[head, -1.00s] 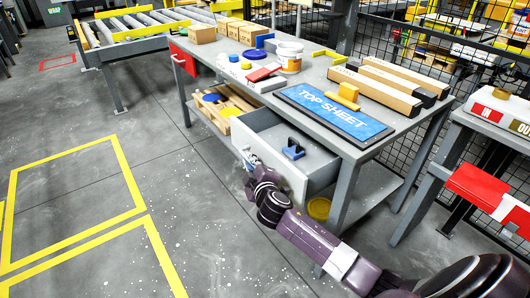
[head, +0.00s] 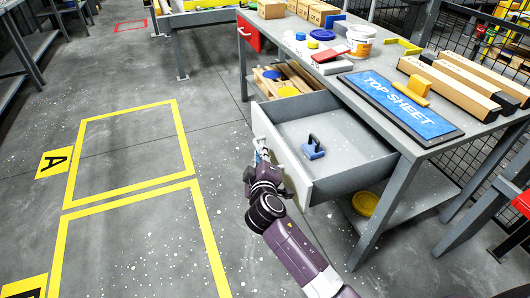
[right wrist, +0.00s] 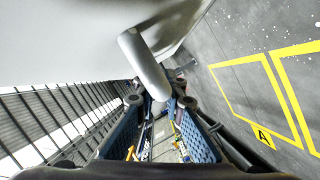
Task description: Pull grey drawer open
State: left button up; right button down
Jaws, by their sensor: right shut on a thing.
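The grey drawer (head: 355,151) is under the workbench and stands well out from it, with its inside in view. My right gripper (head: 261,157) is at the drawer's front face and is shut on the drawer handle. In the right wrist view the pale bar-shaped handle (right wrist: 143,62) runs down between the fingers of my right gripper (right wrist: 160,102). The fingertips are partly hidden by the wrist in the head view. My left gripper is not in view.
A yellow round lid (head: 365,204) lies on the lower shelf. Yellow-marked floor at left is clear.

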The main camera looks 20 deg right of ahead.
jog(key=c, duration=2)
grip_release()
jog(key=v, duration=1.2)
